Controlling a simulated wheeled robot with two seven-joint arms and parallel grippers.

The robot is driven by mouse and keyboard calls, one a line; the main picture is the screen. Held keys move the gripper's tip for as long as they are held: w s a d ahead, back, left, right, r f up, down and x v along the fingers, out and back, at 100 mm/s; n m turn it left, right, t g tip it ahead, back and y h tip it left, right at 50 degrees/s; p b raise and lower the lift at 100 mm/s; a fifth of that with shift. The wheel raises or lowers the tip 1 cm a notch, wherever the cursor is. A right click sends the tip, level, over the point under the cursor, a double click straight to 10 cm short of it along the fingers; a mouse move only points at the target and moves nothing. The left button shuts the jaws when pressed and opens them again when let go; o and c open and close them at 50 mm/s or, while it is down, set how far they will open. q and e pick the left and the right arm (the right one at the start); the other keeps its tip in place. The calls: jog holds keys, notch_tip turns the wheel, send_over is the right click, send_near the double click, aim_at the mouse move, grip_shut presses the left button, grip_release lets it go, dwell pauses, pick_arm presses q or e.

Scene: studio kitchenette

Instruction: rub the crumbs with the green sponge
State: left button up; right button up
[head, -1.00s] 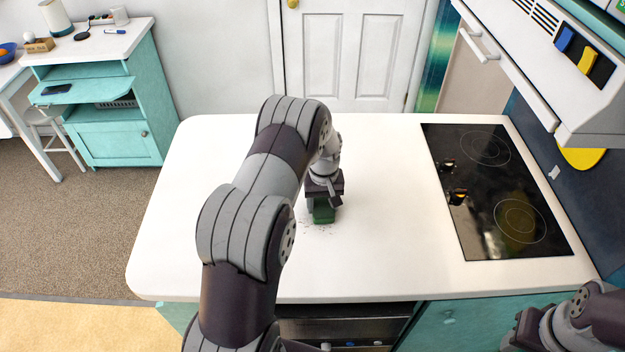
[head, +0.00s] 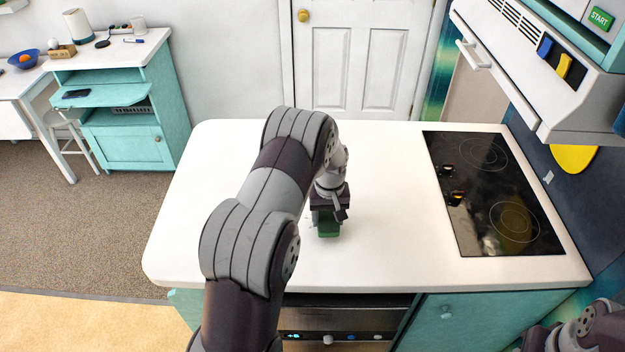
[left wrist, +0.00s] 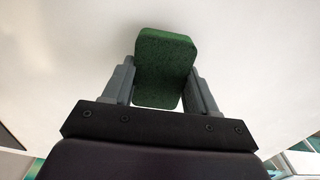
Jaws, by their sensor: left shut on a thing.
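The green sponge (head: 328,229) is between the fingers of my left gripper (head: 327,212), low at the white countertop, left of the cooktop. The left wrist view also shows the sponge (left wrist: 164,70), with the two grey fingers of my left gripper (left wrist: 163,85) shut on its sides. Whether the sponge touches the counter is hard to tell. The crumbs are not clearly visible now; the sponge and gripper may cover them. Part of my right arm shows at the lower right corner of the head view, its gripper mostly cut off and its jaws unclear.
The white countertop (head: 400,240) is clear around the sponge. A black cooktop (head: 490,195) is set into its right side, under a white hood (head: 540,80). A teal cabinet (head: 135,140) stands apart at the back left.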

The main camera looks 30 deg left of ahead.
pick_arm(q)
jog(key=shift+w+r+p, duration=0.2)
jog(key=shift+r+p, duration=0.35)
jog(key=shift+r, duration=0.2)
jog(key=r+p, duration=0.2)
jog(key=r, duration=0.1)
jog(key=shift+s+r, duration=0.1)
jog(key=shift+s, duration=0.1)
jog(key=shift+w+r, duration=0.1)
jog(key=shift+r, duration=0.15)
